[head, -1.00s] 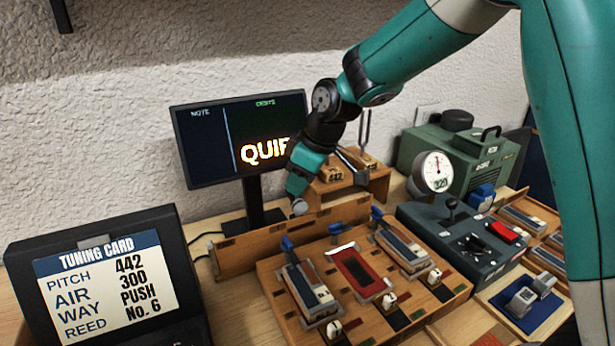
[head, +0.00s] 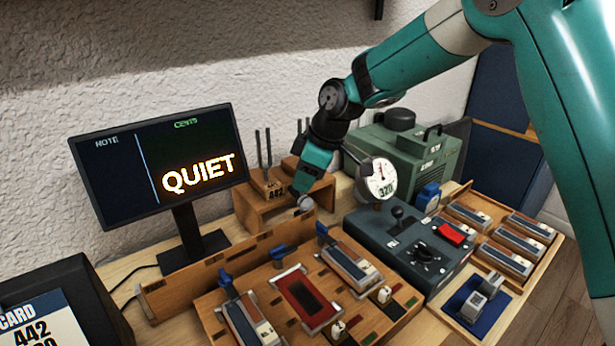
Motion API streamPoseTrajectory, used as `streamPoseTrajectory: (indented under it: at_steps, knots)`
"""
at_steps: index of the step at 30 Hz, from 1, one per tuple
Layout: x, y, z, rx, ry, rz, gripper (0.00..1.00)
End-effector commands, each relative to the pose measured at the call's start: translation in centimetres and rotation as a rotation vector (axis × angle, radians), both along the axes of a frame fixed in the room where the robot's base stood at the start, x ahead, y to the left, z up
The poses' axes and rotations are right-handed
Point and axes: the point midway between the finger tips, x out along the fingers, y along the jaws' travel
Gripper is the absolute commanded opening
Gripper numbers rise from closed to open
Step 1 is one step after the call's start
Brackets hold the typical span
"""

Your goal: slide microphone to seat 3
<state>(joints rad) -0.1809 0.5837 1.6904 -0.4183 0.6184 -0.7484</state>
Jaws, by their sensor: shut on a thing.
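My gripper (head: 306,192) points down above the right end of a long wooden rail (head: 205,268) behind the reed board. It is shut on the microphone (head: 305,203), of which only a small rounded grey tip shows at the jaws. The jaws hide the rest of it. The rail has dark marks along it, but I cannot read seat numbers there or tell whether the microphone touches the rail.
The reed board (head: 355,318) with blue levers lies in front of the rail. A monitor (head: 120,190) reading QUIET stands left. A tuning fork stand (head: 262,212) is close behind my gripper. A dial gauge (head: 381,179) and control box (head: 440,245) stand right.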

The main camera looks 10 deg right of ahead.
Motion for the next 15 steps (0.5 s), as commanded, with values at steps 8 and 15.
streamPoseTrajectory:
  at_steps: [8,15]
  knots:
    - [0.22,-0.40,0.06,-0.003,-0.004,-0.010,0.50]
    - [0.15,-0.22,0.05,-0.002,-0.003,-0.007,0.50]
